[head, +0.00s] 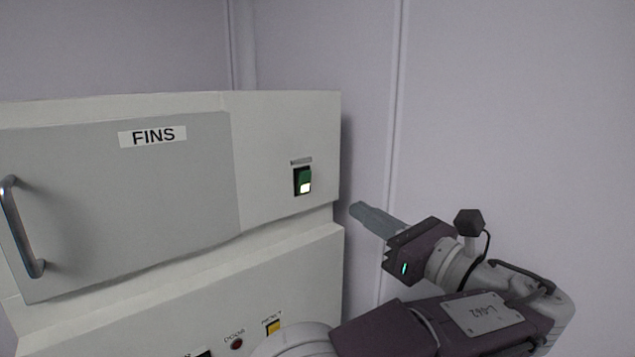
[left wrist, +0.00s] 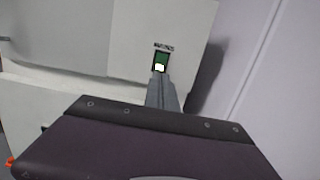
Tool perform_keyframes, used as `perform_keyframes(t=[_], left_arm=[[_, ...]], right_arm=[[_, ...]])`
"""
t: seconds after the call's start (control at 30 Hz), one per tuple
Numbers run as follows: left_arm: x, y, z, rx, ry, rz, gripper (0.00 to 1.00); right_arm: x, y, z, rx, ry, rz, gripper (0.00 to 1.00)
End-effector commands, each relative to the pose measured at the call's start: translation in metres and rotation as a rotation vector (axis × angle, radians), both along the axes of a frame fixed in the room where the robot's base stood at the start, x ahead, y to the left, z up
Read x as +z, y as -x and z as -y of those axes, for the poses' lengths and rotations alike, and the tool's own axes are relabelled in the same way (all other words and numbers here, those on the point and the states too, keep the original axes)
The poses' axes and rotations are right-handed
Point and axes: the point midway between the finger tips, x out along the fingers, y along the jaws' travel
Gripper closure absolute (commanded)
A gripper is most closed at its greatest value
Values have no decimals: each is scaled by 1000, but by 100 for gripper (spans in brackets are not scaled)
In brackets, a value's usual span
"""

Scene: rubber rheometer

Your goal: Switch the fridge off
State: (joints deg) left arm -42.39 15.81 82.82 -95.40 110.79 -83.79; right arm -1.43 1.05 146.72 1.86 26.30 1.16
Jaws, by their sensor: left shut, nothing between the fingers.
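The fridge is a pale cabinet (head: 285,125) with a grey door labelled "FINS" in the head view. A green rocker switch (head: 303,181) is on its front panel, right of the door; its lower part glows white. The switch also shows in the left wrist view (left wrist: 160,62), just beyond the fingertips. My left gripper (head: 357,209) is shut and empty, right of and a little below the switch in the head view. In the left wrist view its closed fingers (left wrist: 159,80) point toward the switch; I cannot tell the exact gap. My right gripper is not in view.
A metal door handle (head: 22,228) is at the far left. A lower panel has a red button (head: 237,344) and a yellow button (head: 273,328). Pale walls (head: 520,110) stand behind and to the right. The space before the switch looks clear.

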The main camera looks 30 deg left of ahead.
Motion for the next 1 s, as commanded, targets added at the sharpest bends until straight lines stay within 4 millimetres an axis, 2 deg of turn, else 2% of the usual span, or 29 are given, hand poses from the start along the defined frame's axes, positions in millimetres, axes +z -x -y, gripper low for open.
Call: perform_keyframes(t=[0.4,0.6,0.8,1.0], left_arm=[[16,-31,-80,5,0,-2,100],[20,-45,-110,2,1,-1,100],[19,-50,-123,1,1,0,100],[19,-51,-123,-1,1,-1,100]], right_arm=[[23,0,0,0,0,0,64],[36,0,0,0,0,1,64],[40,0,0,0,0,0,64],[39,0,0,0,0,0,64]])
